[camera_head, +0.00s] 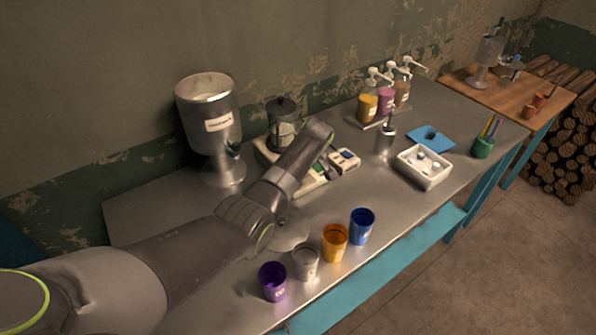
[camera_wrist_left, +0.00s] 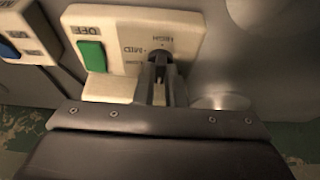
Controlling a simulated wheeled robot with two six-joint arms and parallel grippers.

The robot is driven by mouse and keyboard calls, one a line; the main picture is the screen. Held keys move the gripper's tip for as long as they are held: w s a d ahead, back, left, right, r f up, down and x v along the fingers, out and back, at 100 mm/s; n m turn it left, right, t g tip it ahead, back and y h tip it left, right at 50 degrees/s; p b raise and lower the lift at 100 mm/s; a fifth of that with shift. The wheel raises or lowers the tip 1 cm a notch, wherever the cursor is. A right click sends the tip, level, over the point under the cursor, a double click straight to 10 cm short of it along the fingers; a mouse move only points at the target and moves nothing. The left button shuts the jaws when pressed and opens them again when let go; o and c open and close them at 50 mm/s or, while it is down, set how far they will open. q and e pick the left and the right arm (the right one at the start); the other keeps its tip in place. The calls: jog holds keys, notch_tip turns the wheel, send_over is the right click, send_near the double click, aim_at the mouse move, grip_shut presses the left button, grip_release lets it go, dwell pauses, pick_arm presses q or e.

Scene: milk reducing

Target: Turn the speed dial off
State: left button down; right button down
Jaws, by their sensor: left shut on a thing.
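The speed dial (camera_wrist_left: 158,56) is a dark knob on a cream panel (camera_wrist_left: 118,22), with MID and HIGH marks beside it. My left gripper (camera_wrist_left: 160,76) is shut on the dial, its fingers on either side of the knob. The knob's pointer is hidden, so its setting cannot be told. A green switch (camera_wrist_left: 91,56) sits beside the dial, with an OFF label above it. In the head view the cream machine base (camera_head: 315,182), with a dark pot (camera_head: 283,118), is partly behind my left arm, which hides the dial and fingertips. My right gripper is not in view.
A small box (camera_head: 344,160) stands right of the machine; a large metal dispenser (camera_head: 210,122) stands left. Purple (camera_head: 272,282), grey (camera_head: 306,263), orange (camera_head: 335,243) and blue (camera_head: 362,226) cups line the front edge. Pump bottles (camera_head: 386,100) and a white tray (camera_head: 424,178) stand farther right.

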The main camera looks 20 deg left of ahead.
pick_arm(q)
jog(key=shift+r, duration=0.1)
dwell(0.4)
jog(key=c, duration=1.5)
grip_release()
jog(key=v, duration=1.7)
jog(key=shift+d+b, duration=0.2)
jog(key=shift+b, duration=0.2)
jog(key=shift+r, duration=0.1)
